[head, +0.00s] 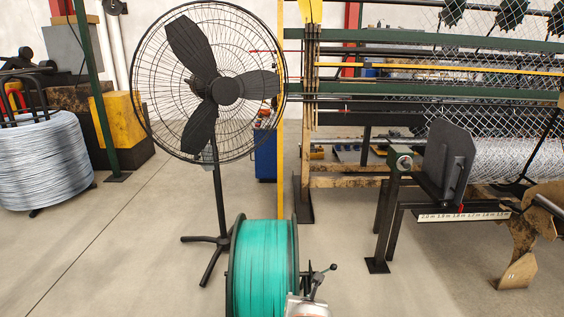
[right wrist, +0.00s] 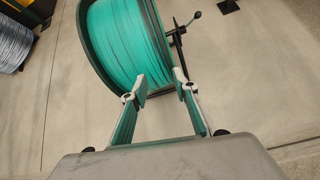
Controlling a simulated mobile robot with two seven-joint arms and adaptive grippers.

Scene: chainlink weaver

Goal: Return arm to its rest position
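My right gripper (right wrist: 157,88) shows in the right wrist view with its two fingers apart and nothing between them. Beyond the fingertips is a spool of green strip (right wrist: 125,40) with a dark rim; I cannot tell the exact gap to it. The same green spool (head: 265,270) stands upright at the bottom centre of the head view. A pale metal part (head: 307,306) at the bottom edge there may be part of my right arm. My left gripper is in neither view.
A black pedestal fan (head: 226,91) stands behind the spool. A lever (head: 320,280) sticks out at the spool's right. A wire coil (head: 42,160) is at the left, and the weaving machine (head: 420,88) fills the right. Floor (head: 120,255) is clear at lower left.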

